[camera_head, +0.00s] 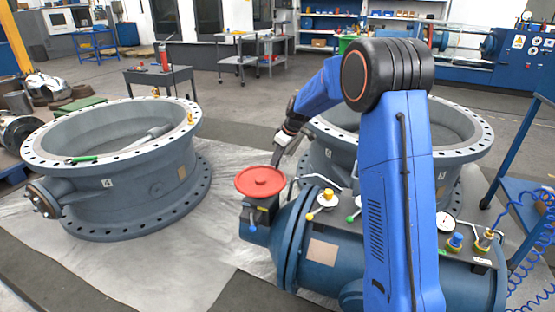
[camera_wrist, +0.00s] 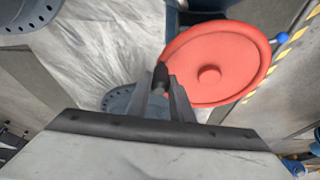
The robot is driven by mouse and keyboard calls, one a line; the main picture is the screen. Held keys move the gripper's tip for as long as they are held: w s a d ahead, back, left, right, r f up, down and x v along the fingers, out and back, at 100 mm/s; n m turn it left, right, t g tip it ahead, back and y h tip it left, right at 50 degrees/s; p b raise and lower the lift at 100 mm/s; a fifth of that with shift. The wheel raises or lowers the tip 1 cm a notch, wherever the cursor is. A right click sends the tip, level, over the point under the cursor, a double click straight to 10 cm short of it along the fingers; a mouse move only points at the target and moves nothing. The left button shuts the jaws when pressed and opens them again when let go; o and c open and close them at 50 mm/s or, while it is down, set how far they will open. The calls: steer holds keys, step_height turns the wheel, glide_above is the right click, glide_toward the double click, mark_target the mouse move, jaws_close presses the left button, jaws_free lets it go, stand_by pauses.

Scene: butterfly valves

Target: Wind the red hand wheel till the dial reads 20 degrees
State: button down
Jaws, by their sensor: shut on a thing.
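The red hand wheel (camera_head: 261,181) lies flat on top of a dark gearbox at the left end of a blue actuator body (camera_head: 345,243). In the wrist view the wheel (camera_wrist: 225,62) fills the upper right, with a hub in its middle. My gripper (camera_wrist: 160,84) is shut on the wheel's dark handle (camera_wrist: 160,72) at the left of the rim in that view. In the head view my gripper (camera_head: 275,180) reaches down to the wheel's right side. A round white dial (camera_head: 446,222) sits on top of the actuator at the right; its reading is too small to tell.
A large grey flanged valve ring (camera_head: 120,185) stands on the left with a wrench in it. Another ring (camera_head: 462,150) is behind my arm. Yellow, green and blue knobs and a bent bar rise from the actuator near the wheel. Blue coiled hoses (camera_head: 530,235) hang at the right.

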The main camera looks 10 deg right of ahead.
steer(key=c, duration=1.6)
jaws_free()
steer(key=shift+r, duration=0.1)
steer(key=v, duration=1.7)
steer(key=shift+s+d, duration=0.15)
